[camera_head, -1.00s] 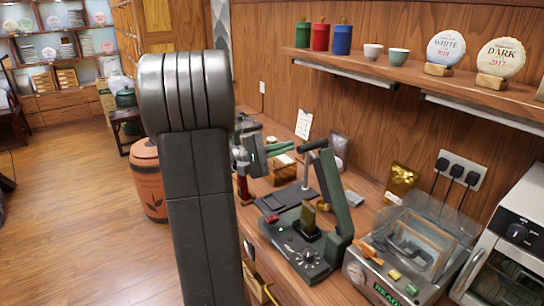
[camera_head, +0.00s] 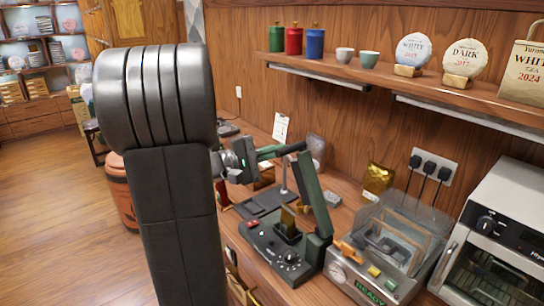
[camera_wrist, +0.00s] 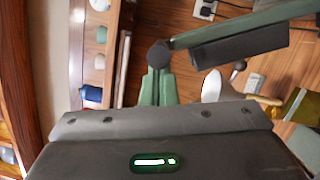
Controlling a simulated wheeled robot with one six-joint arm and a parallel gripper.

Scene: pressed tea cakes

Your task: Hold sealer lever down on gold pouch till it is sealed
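The sealer (camera_head: 275,248) is a dark bench machine with a red light and a dial. Its green lever (camera_head: 311,195) stands raised at a steep tilt, with a dark handle (camera_head: 294,148) at the top. A gold pouch (camera_head: 288,217) stands upright at the sealer's jaw; it is partly visible in the wrist view (camera_wrist: 293,103). My gripper (camera_head: 283,151) has its green fingers close together, pointing right, with the tips at the lever handle. In the wrist view the handle's round end (camera_wrist: 159,53) covers the fingertips, so the exact contact is hidden.
A vacuum machine (camera_head: 375,262) with a clear lid stands right of the sealer, and a white oven (camera_head: 497,235) beyond it. Another gold pouch (camera_head: 377,178) leans by the wall sockets. A wall shelf (camera_head: 400,80) with canisters, cups and tea cakes hangs above.

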